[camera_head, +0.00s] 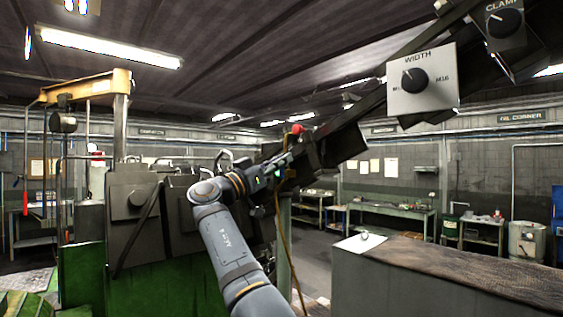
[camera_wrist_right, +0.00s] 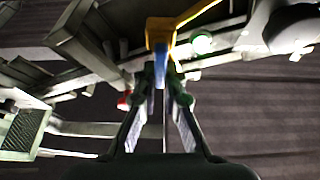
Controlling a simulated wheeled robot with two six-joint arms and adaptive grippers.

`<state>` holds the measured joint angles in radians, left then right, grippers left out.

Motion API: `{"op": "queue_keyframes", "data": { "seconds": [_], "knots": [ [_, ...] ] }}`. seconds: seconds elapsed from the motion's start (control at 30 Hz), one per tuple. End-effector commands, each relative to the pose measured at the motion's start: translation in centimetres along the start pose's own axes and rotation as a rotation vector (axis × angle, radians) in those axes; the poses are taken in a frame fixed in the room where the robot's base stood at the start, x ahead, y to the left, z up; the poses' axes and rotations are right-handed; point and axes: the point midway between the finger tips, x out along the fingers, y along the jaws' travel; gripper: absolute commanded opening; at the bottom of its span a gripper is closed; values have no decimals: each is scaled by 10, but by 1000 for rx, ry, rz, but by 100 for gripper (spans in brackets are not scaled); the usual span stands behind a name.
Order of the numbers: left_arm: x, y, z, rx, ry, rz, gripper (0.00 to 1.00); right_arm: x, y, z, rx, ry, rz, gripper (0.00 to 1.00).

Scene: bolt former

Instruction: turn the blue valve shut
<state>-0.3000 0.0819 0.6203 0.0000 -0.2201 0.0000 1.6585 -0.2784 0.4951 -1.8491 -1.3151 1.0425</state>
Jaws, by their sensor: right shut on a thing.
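The blue valve (camera_wrist_right: 158,76) shows as a small blue lever between my fingertips in the right wrist view, just below a yellow fitting (camera_wrist_right: 160,32). My right gripper (camera_wrist_right: 162,82) is shut on this blue lever, with one finger on each side of it. In the head view my right gripper (camera_head: 284,164) reaches up to the dark slanted machine arm near the middle. There the valve is hidden or too small to make out. My left gripper is in neither view.
A red knob (camera_head: 297,129) sits just above my gripper. The slanted arm carries a WIDTH dial panel (camera_head: 422,80) at upper right. A yellow hose (camera_head: 288,235) hangs below my gripper. A dark-topped bench (camera_head: 470,270) stands at lower right; a green machine (camera_head: 150,260) at left.

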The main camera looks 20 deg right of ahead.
Motion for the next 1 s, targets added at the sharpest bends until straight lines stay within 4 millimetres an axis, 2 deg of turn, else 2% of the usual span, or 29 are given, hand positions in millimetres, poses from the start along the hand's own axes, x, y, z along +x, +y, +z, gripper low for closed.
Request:
{"op": "queue_keyframes", "data": {
  "seconds": [0.47,1.0],
  "knots": [
    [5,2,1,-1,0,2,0,0,-2,2,-72,-1,-29,0],
    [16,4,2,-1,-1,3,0,-1,-15,4,-425,-1,-176,0]
  ]
}}
